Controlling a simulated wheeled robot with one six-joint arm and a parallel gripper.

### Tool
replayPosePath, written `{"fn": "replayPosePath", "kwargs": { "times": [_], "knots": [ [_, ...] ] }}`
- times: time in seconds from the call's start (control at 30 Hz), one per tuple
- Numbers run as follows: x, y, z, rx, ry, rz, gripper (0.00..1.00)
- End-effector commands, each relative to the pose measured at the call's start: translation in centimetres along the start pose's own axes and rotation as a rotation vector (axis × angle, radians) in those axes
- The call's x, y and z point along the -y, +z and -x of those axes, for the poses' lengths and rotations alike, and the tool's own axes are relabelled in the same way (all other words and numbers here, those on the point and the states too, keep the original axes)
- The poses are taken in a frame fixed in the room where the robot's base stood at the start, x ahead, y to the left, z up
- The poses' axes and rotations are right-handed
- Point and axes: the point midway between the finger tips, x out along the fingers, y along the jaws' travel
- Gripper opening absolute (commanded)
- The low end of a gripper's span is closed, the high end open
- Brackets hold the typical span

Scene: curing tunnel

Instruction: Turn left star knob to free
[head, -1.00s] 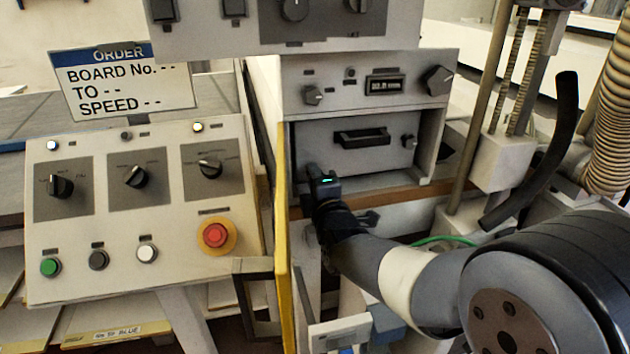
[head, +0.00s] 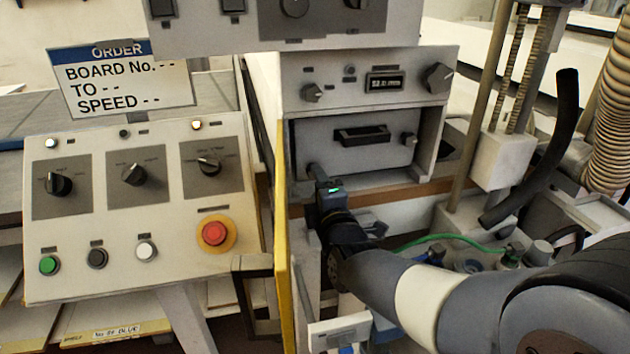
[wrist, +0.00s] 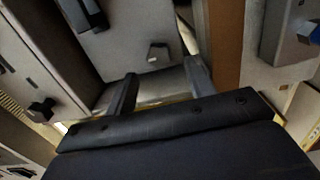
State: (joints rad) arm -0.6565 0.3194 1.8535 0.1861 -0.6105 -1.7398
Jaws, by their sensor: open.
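The left star knob (wrist: 158,52) shows in the wrist view as a small dark knob on the grey front plate. It lies just beyond the fingertips, roughly between them, with no contact visible. In the head view my gripper hides it. My gripper (wrist: 160,74) is open and empty, its two fingers spread toward the plate. In the head view my gripper (head: 318,172) is at the lower left of the grey drawer front (head: 375,158).
Above is a panel with two dark knobs and a display (head: 384,82). A yellow edge (head: 282,215) stands close left of my gripper. The sloped control panel (head: 140,215) with a red stop button (head: 214,233) is farther left. A post (head: 465,120) stands right.

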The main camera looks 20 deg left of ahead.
Motion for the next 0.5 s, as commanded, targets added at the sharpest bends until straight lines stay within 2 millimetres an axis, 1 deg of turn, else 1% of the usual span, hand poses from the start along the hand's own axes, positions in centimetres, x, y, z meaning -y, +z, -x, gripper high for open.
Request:
{"fn": "replayPosePath", "kwargs": {
  "times": [0.03,0.2,0.3,0.4,0.5],
  "knots": [
    [0.0,0.0,1.1,-0.001,0.001,0.000,0.51],
    [0.0,-0.1,4.1,-0.001,0.002,-0.002,0.51],
    [0.0,-0.1,5.4,-0.001,0.001,-0.001,0.51],
    [0.0,-0.1,6.3,-0.001,0.001,0.000,0.51],
    [0.0,0.0,6.8,-0.001,0.001,0.000,0.51]
  ]
}}
